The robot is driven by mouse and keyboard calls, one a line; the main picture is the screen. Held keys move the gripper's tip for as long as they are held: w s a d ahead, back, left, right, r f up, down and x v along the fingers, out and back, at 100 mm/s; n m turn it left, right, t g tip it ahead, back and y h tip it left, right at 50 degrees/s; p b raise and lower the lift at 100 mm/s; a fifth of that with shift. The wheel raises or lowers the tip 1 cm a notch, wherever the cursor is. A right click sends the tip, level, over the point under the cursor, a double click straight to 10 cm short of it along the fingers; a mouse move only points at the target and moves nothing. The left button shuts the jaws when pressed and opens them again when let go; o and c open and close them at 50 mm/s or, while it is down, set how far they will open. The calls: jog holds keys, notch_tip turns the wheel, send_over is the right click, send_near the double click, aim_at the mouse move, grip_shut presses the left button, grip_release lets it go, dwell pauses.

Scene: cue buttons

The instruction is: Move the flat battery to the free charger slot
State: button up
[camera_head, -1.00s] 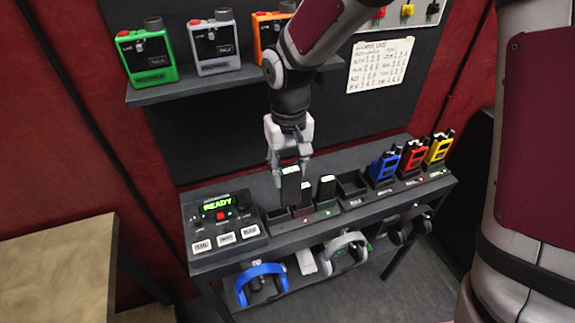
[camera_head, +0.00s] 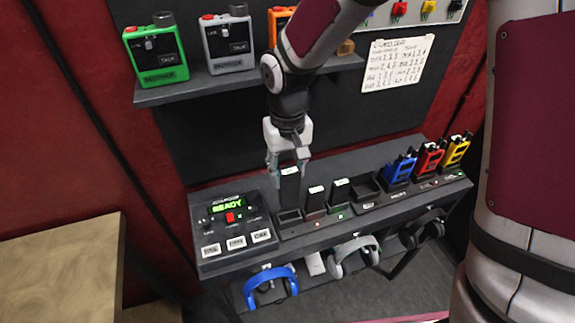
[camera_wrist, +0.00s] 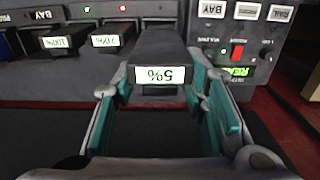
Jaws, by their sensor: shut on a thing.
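The flat battery (camera_head: 290,188), a dark block with a light label, is held upright in my gripper (camera_head: 289,168). In the wrist view the battery (camera_wrist: 160,45) reads 5% upside down, between the teal-padded fingers of my gripper (camera_wrist: 163,90). The charger's leftmost slot (camera_head: 290,216) looks empty and lies just under the battery. I cannot tell whether the battery's lower end touches the slot. Two more batteries stand in slots to the right: the middle one (camera_head: 315,199), seemingly 70%, and the right one (camera_head: 340,194), reading 100% in the wrist view (camera_wrist: 58,42).
A control panel (camera_head: 232,228) with a green display is left of the slots. An empty tray (camera_head: 366,193) and blue (camera_head: 400,168), red (camera_head: 428,160) and yellow (camera_head: 456,152) devices stand right. A shelf (camera_head: 245,80) with radios is above; headphones (camera_head: 270,287) hang below.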

jog(key=shift+f+b, duration=1.15)
jog(key=shift+f, duration=1.35)
jog(key=shift+f+b, duration=0.7)
jog(key=shift+f, duration=1.5)
dwell(0.9)
jog(key=o, duration=1.3)
